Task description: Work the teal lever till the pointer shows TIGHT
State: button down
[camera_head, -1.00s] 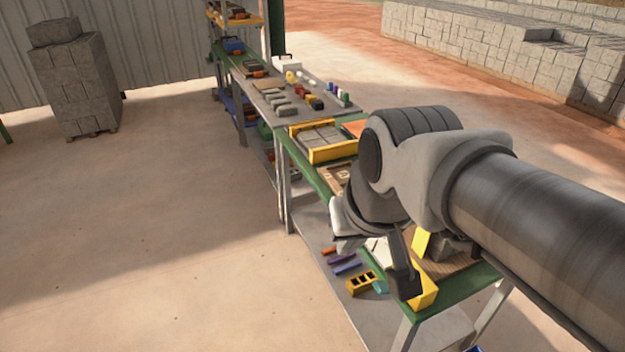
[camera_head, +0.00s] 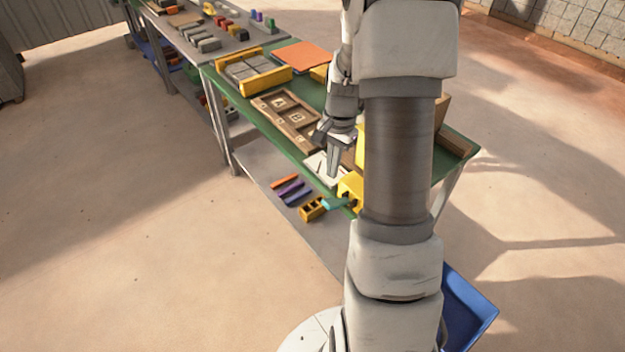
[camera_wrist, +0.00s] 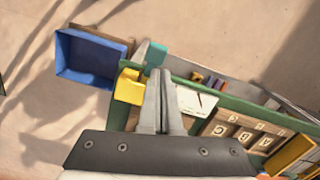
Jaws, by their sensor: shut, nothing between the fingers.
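The teal lever (camera_head: 335,203) sticks out past the table's near edge, beside the yellow press part (camera_head: 350,187). In the wrist view the teal lever (camera_wrist: 156,53) shows just beyond my fingertips, next to the yellow part (camera_wrist: 129,88). My gripper (camera_head: 333,172) points down over the table by the press, shut and empty. Its closed fingers (camera_wrist: 160,76) also show in the wrist view; I cannot tell whether they touch anything. A white panel (camera_wrist: 197,102) with a thin dark line lies beside them; any pointer reading is too small to make out. My arm hides part of the press.
A wooden lettered tray (camera_head: 290,112) and a yellow box of grey blocks (camera_head: 262,75) stand on the green table. An orange sheet (camera_head: 302,55) lies behind. Coloured bars (camera_head: 290,190) and a yellow holed block (camera_head: 313,208) lie on the lower shelf. A blue bin (camera_head: 470,305) is at right.

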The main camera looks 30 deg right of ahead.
aim_at(332, 201)
jog(key=shift+d+f+m, duration=0.2)
jog(key=shift+d+f, duration=0.1)
jog(key=shift+f, duration=0.35)
jog(key=shift+d+f+m, duration=0.2)
jog(key=shift+d+f, duration=0.1)
jog(key=shift+f, duration=0.3)
jog(key=shift+s+a+f+b, duration=0.1)
jog(key=shift+a+f+b, duration=0.1)
jog(key=shift+f+b, duration=1.35)
jog(key=shift+s+a+f+b, duration=0.15)
jog(key=shift+f+b, duration=0.85)
jog(key=shift+f, duration=1.05)
